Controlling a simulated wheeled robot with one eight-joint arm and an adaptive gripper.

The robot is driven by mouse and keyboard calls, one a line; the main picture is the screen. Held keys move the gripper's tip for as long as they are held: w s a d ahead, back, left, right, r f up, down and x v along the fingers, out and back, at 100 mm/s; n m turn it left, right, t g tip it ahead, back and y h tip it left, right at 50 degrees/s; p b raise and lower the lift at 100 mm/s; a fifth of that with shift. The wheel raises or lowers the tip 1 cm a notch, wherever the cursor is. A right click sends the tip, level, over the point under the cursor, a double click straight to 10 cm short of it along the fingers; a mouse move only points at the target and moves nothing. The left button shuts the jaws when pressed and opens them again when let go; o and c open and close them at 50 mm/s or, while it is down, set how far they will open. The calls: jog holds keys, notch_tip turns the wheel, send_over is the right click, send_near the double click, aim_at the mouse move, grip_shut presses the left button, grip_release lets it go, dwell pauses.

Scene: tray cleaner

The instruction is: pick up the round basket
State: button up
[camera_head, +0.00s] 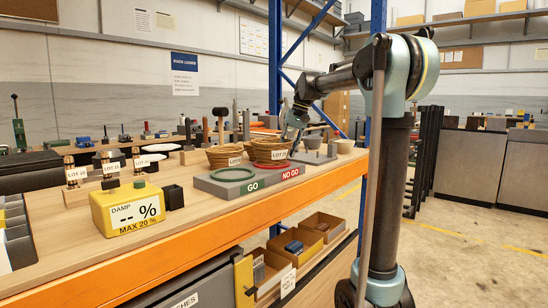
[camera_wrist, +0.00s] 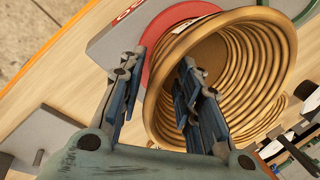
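Contact cannot be told. In the head view my gripper (camera_head: 294,124) is above the right basket's right side.
The grey board (camera_head: 215,186) bears a green ring (camera_head: 233,174) and a red ring (camera_head: 272,164). A yellow damp meter (camera_head: 127,208) and lot-labelled stands are to the left. A mallet (camera_head: 221,125) stands behind the baskets.

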jog(key=shift+a+f, duration=0.15)
jog(key=shift+f, duration=0.35)
grip_shut()
jog(key=shift+r, duration=0.1)
